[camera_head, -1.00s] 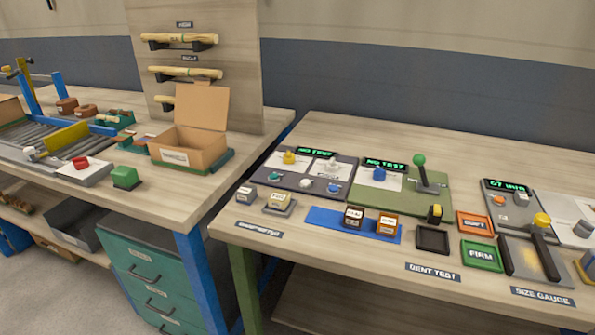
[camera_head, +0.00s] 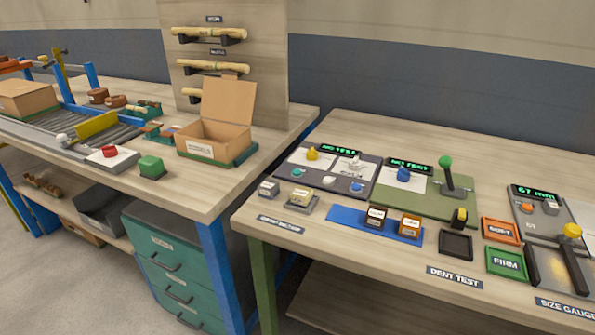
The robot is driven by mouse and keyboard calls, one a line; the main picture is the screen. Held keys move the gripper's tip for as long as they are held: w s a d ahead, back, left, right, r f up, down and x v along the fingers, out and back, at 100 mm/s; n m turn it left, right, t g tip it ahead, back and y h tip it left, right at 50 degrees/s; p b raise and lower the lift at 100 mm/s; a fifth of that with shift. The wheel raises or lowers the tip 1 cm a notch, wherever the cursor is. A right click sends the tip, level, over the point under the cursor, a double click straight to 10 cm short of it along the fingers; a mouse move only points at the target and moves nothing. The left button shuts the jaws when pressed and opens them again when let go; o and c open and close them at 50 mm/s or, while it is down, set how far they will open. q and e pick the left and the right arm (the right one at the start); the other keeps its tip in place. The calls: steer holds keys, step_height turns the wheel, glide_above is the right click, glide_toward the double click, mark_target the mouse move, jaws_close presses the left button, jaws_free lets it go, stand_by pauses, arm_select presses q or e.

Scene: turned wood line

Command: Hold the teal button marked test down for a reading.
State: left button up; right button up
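A small teal button (camera_head: 298,172) sits at the left front of a dark grey instrument panel (camera_head: 285,182) on the right-hand bench. Its marking is too small to read. A white button (camera_head: 328,181) and a blue button (camera_head: 357,187) are beside it on the same panel. Nothing touches the teal button. Neither of my grippers is in view.
A green panel (camera_head: 462,205) with a green-knobbed lever (camera_head: 445,165) stands right of the grey panel. Small blocks (camera_head: 376,216) lie on a blue mat (camera_head: 345,216) in front. The left bench holds an open cardboard box (camera_head: 212,140). A gap separates the benches.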

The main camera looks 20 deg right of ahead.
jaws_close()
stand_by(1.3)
